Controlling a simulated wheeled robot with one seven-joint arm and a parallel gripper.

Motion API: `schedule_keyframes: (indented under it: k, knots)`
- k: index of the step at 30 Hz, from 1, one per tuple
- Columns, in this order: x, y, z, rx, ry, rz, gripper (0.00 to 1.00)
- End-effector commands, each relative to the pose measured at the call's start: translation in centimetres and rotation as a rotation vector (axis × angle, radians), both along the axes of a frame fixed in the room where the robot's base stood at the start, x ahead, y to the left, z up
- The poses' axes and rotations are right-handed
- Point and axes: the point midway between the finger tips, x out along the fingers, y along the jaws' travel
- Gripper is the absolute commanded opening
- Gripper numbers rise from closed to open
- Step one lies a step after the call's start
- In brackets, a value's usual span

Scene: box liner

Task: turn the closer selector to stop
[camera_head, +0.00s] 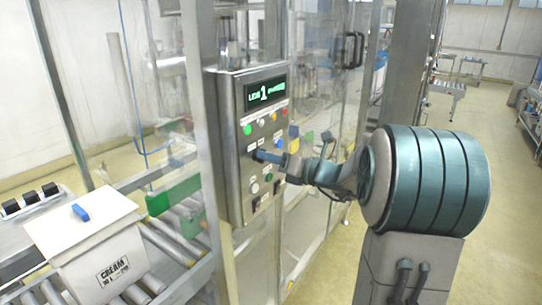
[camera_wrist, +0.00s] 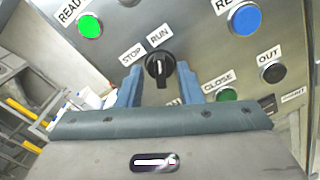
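The selector is a black rotary knob (camera_wrist: 159,67) on the panel, with a STOP label (camera_wrist: 132,54) at its upper left and a RUN label (camera_wrist: 159,35) above it. Its white mark points roughly up, toward RUN. My gripper (camera_wrist: 160,82) is in front of the panel, with its blue fingers apart on either side of the knob; I cannot tell whether they touch it. In the head view, my gripper (camera_head: 262,157) reaches the control panel (camera_head: 236,188) from the right and hides the knob.
Around the knob are a green button (camera_wrist: 90,27), a blue button (camera_wrist: 245,19), a green CLOSE button (camera_wrist: 227,95) and a black OUT knob (camera_wrist: 273,72). The panel has a lit display (camera_head: 266,92). A CREAM box (camera_head: 85,245) sits on the roller conveyor (camera_head: 186,238) at left.

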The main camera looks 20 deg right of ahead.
Motion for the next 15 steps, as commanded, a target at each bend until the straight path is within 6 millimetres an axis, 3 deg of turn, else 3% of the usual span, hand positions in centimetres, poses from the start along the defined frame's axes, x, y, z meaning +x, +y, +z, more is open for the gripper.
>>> schedule_keyframes:
  k: [7,8,11,15]
  knots:
    - [0.1,0.09,0.0,-0.001,-0.001,0.0,0.33]
    - [0.1,0.09,0.0,-0.001,-0.001,0.0,0.3]
    - [0.08,0.09,0.01,0.0,-0.001,0.001,0.02]
    - [0.08,0.11,0.01,0.0,-0.001,0.001,0.0]
